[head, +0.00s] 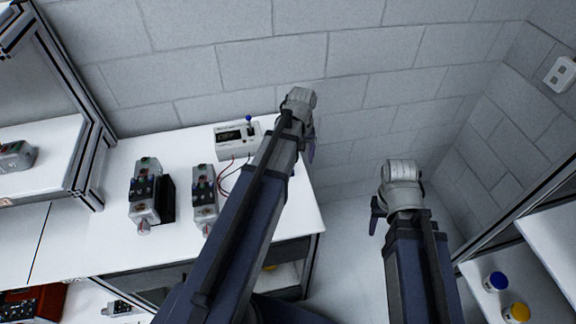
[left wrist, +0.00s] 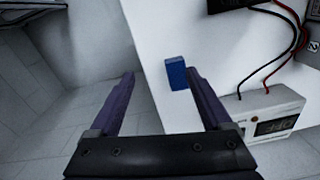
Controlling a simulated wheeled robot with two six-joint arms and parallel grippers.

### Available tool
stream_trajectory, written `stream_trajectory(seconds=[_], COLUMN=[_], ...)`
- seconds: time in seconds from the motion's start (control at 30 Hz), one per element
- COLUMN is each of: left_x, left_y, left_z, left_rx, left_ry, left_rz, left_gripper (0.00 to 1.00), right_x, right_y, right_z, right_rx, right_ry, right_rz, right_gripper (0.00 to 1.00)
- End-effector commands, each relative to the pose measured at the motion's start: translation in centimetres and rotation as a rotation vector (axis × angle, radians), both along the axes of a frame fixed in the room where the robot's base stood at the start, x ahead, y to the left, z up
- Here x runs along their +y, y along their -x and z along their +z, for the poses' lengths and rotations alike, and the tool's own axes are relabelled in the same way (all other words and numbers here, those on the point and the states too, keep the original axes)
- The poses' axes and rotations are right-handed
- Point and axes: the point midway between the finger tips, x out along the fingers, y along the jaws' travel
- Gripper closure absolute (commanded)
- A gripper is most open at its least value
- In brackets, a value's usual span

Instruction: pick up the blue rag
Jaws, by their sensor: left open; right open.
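The blue rag (left wrist: 176,73) shows in the left wrist view as a small blue block on the white tabletop, close to the table edge. I cannot make it out in the head view, where my left arm covers that part of the table. My left gripper (left wrist: 160,76) is open, with its purple fingers apart. The rag appears just beside the tip of the right-hand finger, and nothing is held; whether they touch I cannot tell. In the head view the left gripper (head: 309,150) is over the table's right edge. My right gripper (head: 376,213) hangs right of the table, away from the rag.
A white meter box (head: 238,138) with red and black leads stands at the table's back. Two grey servo units (head: 146,190) (head: 204,198) stand left of my arm on the white table (head: 105,228). Jars with blue (head: 497,281) and yellow (head: 518,312) lids are at lower right.

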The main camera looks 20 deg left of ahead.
Motion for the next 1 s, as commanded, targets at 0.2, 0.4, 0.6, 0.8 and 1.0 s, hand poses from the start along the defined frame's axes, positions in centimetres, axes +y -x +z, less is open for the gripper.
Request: stream_trajectory(seconds=[0.2,0.4,0.6,0.8,1.0], left_x=[4.3,4.7,4.7,4.7,4.6], left_y=[-1.6,-1.6,-1.6,-1.6,-1.7], left_z=[0.3,0.2,-1.3,-2.6,-2.7], left_rx=[-0.01,-0.012,-0.012,-0.012,-0.012], left_ry=[0.012,0.013,0.013,0.013,0.013], left_rz=[0.145,0.161,0.159,0.158,0.158], left_gripper=[0.18,0.18,0.18,0.18,0.18], right_x=[0.0,0.0,0.0,0.0,0.0], right_y=[0.0,0.0,0.0,0.0,0.0], right_z=[0.3,0.2,-1.3,-2.5,-2.7], right_rx=[0.0,0.0,0.0,0.0,0.0], right_ry=[0.0,0.0,0.0,0.0,0.0], right_rz=[0.0,0.0,0.0,-0.001,-0.001], right_gripper=[0.5,0.5,0.5,0.5,0.5])
